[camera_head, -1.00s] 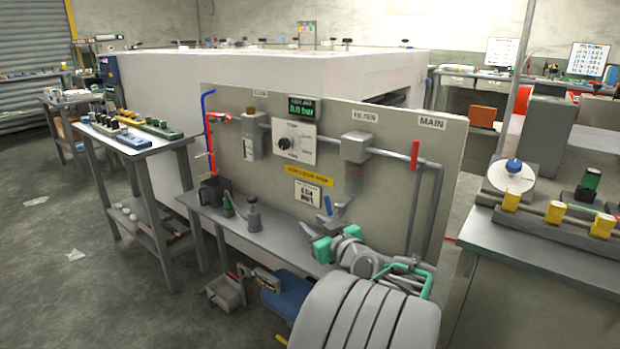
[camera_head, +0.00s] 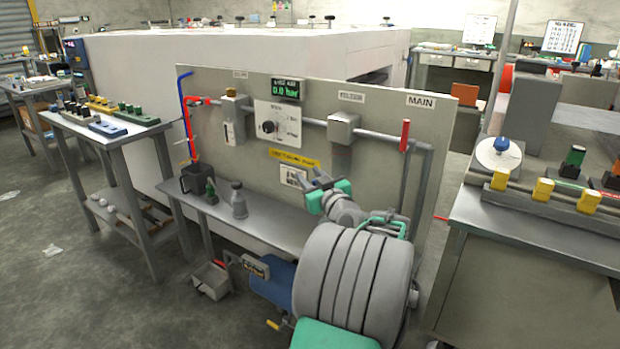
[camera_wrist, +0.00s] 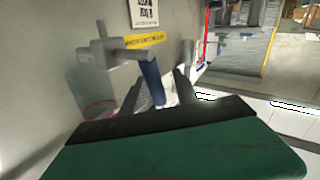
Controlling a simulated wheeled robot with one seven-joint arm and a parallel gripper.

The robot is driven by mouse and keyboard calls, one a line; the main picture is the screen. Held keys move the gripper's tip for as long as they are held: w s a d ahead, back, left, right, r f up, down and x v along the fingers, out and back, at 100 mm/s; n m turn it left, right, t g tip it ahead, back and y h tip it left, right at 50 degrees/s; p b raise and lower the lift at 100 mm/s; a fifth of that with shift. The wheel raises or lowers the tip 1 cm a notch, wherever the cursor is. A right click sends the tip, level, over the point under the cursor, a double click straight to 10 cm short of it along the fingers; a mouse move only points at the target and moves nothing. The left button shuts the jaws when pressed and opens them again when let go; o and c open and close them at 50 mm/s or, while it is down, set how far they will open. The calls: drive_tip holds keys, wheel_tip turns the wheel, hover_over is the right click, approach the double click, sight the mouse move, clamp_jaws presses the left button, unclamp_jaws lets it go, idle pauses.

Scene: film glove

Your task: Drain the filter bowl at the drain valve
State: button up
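The filter housing (camera_head: 343,128) is a grey block on the pipe, labelled FILTER. Its translucent bowl (camera_head: 341,158) hangs below it and shows large at the left of the wrist view (camera_wrist: 88,92), with a red ring low on it. The drain valve is a grey fitting (camera_wrist: 115,47) with a blue lever (camera_wrist: 151,84) slanting down. My gripper (camera_head: 316,179) is in front of the panel, just below the bowl. In the wrist view its fingers (camera_wrist: 160,78) are apart, one on each side of the blue lever. The gripper hides the lever in the head view.
The bench (camera_head: 225,207) carries a dark jug (camera_head: 197,180), a green bottle (camera_head: 211,192) and a grey bottle (camera_head: 239,202). A red handle (camera_head: 405,135) is on the pipe near MAIN. The gauge (camera_head: 289,84) reads 0.0 bar. A side table (camera_head: 507,225) stands right.

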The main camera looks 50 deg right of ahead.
clamp_jaws()
idle(0.4)
drive_tip(key=s+m+t+h+b, duration=0.1)
drive_tip(key=b, duration=0.6)
drive_tip(key=shift+s+t, duration=0.15)
drive_tip(key=shift+t, duration=0.25)
drive_tip(key=shift+s+r+m, duration=0.1)
drive_tip(key=shift+r+m, duration=0.3)
drive_tip(key=shift+r, duration=0.05)
